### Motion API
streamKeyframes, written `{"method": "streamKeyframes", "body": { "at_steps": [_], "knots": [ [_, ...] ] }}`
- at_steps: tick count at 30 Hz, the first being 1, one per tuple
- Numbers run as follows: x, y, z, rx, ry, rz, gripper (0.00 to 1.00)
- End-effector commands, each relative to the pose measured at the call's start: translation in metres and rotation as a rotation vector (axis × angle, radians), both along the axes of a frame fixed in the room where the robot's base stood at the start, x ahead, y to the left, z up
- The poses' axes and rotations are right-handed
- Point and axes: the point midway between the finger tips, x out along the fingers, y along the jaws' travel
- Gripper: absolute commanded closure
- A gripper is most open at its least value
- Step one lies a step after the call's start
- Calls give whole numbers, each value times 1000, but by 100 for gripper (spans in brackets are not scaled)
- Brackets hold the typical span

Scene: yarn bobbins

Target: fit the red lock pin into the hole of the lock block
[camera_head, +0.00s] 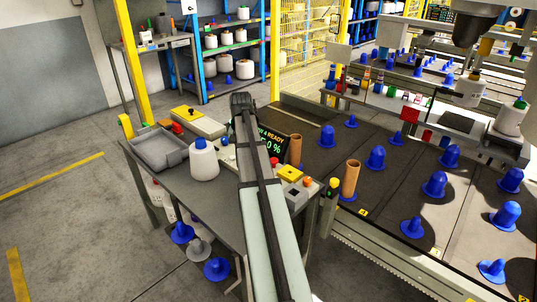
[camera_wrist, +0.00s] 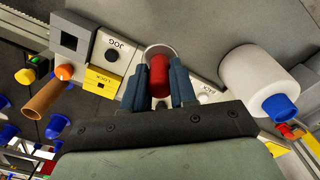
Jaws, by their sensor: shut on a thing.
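The red lock pin (camera_wrist: 159,76) is between the two blue-grey fingers of my gripper (camera_wrist: 158,84) in the wrist view. My gripper is shut on it, and a round grey rim shows just behind the pin's far end; I cannot tell whether they touch. A yellow block marked LOCK (camera_wrist: 103,79) lies left of the pin. Farther left is a grey block with a dark square opening (camera_wrist: 69,40); it also shows in the head view (camera_head: 297,194). I cannot tell which of these is the lock block. In the head view my arm hides the gripper and pin.
A black JOG button (camera_wrist: 112,54) sits between the pin and the grey block. A white yarn bobbin (camera_head: 204,163) stands on the bench, beside a grey tray (camera_head: 158,149). A brown tube (camera_head: 350,178) and blue cones stand on the dark conveyor to the right.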

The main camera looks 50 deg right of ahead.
Motion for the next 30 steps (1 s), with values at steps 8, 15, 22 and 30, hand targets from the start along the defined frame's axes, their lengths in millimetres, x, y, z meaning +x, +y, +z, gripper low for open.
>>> {"method": "streamKeyframes", "body": {
  "at_steps": [8, 15, 22, 30],
  "knots": [
    [36, 87, 21, 0, -1, 107, 100],
    [59, 160, 37, 0, -1, 205, 100],
    [73, 222, 50, 0, -1, 294, 100],
    [79, 262, 58, 0, -1, 353, 100]
  ]
}}
